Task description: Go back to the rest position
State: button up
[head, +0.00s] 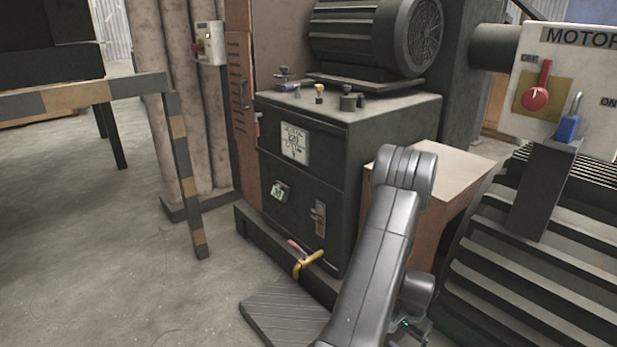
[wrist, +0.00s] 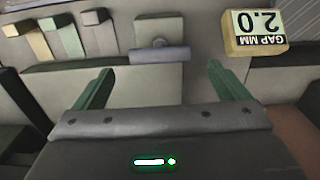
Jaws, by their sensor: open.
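My gripper (wrist: 158,70) shows in the wrist view with its two green fingers spread wide apart. Nothing is held between the fingers. A pale panel with a short grey bar (wrist: 160,54) lies beyond the gap between them. In the head view my grey arm is bent, with its elbow in front of the dark machine cabinet. The part beyond the elbow is mostly hidden behind the arm, and I cannot make out the fingers there.
A block marked GAP MM 2.0 (wrist: 255,32) and several small blocks (wrist: 62,37) lie beyond the fingers. The cabinet (head: 300,170) carries a motor (head: 375,38). A control box with a red switch (head: 536,98) stands right. A striped rail (head: 185,165) is left; open floor (head: 90,250) lies below it.

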notch_tip(320, 180, down, 9)
jog(key=b, duration=0.2)
jog(key=shift+r+b, duration=0.1)
jog(key=shift+b, duration=0.2)
jog(key=shift+r+m, duration=0.35)
jog(key=shift+m, duration=0.15)
jog(key=shift+m+p, duration=0.3)
jog(key=m, duration=0.4)
jog(key=shift+p, duration=0.35)
jog(key=m+p, duration=0.1)
jog(key=m, duration=0.3)
jog(key=m+p, duration=0.1)
jog(key=m, duration=0.4)
jog(key=shift+m, duration=0.4)
jog(key=m+p, duration=0.2)
jog(key=m, duration=0.3)
jog(key=shift+m, duration=0.3)
